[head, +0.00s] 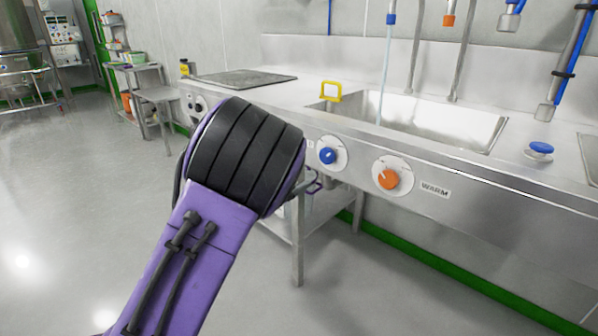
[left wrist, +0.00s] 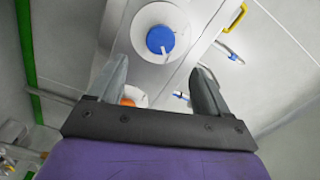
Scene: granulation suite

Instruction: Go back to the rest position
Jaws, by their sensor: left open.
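My left arm (head: 205,240) comes in from the lower left in the head view, and its dark, ribbed joint hides most of the hand. In the left wrist view my left gripper (left wrist: 158,66) is open, with two grey fingers spread and nothing between them. A blue knob (head: 327,155) on a white dial is on the sink's front panel. It also shows in the left wrist view (left wrist: 160,39), beyond the fingertips, with no contact visible. An orange knob (head: 392,179) is to its right. My right gripper is in neither view.
A steel sink (head: 480,133) with a yellow handle (head: 330,91) stands along the wall. A thin water stream (head: 386,70) falls under the blue-marked tap. Table legs (head: 297,255) stand below the panel. Open grey floor (head: 75,190) lies to the left.

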